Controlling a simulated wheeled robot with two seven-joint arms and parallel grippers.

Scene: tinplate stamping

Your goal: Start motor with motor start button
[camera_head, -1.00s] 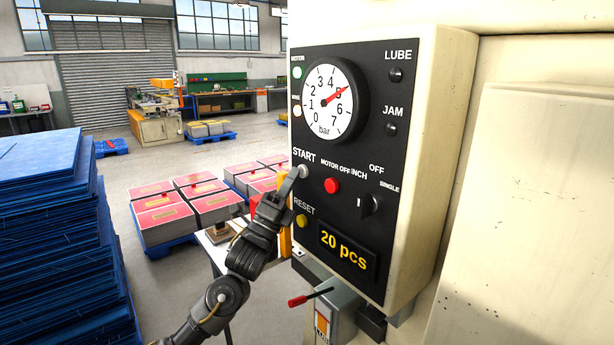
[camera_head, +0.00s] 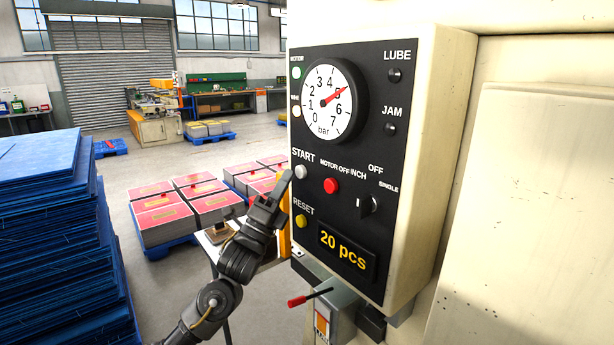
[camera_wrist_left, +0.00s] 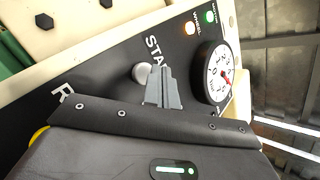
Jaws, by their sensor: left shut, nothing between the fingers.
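The control panel (camera_head: 345,225) is black on a cream machine housing. The grey START button (camera_head: 301,172) sits on its left side, under the START label. My left gripper (camera_head: 287,176) is shut and empty, its fingertips just left of the START button and apart from it. In the left wrist view the shut fingers (camera_wrist_left: 165,88) point toward the panel, beside the round START button (camera_wrist_left: 142,73). A green MOTOR lamp (camera_head: 296,73) at the panel's upper left looks lit. My right gripper is not in view.
A red MOTOR OFF button (camera_head: 331,186), a yellow RESET button (camera_head: 301,221) and a black selector knob (camera_head: 368,205) are near the START button. A pressure gauge (camera_head: 331,101) protrudes above. A red-tipped lever (camera_head: 308,298) sticks out below. Blue sheets (camera_head: 55,230) are stacked at left.

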